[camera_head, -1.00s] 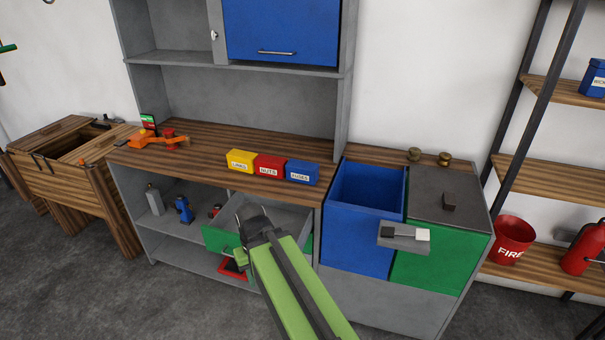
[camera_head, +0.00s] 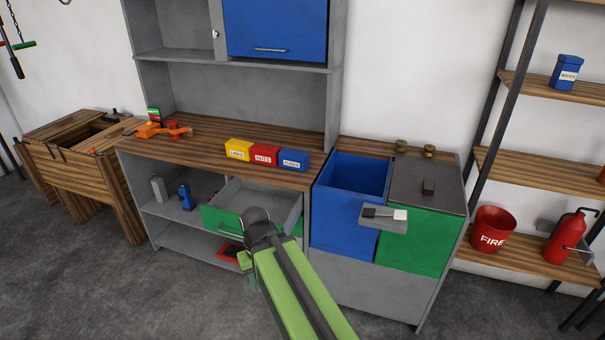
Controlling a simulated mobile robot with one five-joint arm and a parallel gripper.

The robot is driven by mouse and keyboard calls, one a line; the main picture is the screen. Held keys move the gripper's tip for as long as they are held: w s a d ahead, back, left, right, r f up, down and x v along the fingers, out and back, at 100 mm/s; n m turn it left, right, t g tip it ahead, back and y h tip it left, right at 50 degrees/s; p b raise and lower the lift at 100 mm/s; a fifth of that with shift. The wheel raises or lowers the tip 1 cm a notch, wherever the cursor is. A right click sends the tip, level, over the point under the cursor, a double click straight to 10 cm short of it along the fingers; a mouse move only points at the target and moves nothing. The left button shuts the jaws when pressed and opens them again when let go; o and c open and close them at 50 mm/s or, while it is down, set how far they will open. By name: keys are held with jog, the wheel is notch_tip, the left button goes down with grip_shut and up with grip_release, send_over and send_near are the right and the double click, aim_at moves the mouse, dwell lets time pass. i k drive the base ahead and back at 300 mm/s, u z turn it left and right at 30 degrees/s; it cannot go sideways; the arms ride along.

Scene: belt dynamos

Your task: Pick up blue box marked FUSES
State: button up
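The blue box marked FUSES (camera_head: 294,160) sits on the wooden worktop (camera_head: 205,138), at the right end of a row of three boxes. Its label is small and blurred. A red box marked NUTS (camera_head: 264,156) is beside it, and a yellow box (camera_head: 238,150) is left of that. My gripper (camera_head: 256,218) is at the end of my green arm, in front of the open drawer. It is lower in the picture than the blue box and apart from it. Its fingers are too small and dark to tell whether they are open or shut.
An open drawer (camera_head: 283,199) with a green front juts out below the worktop. An open blue bin (camera_head: 338,217) stands right of the boxes, with a grey switch panel (camera_head: 384,218) in front. A shelf with a red fire bucket (camera_head: 492,229) is at the right.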

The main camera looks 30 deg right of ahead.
aim_at(293, 160)
jog(key=u, duration=0.05)
jog(key=k, duration=0.7)
jog(key=z, duration=0.45)
jog(key=i, duration=1.4)
jog(key=u, duration=0.5)
jog(key=i, duration=1.25)
jog(key=u, duration=0.8)
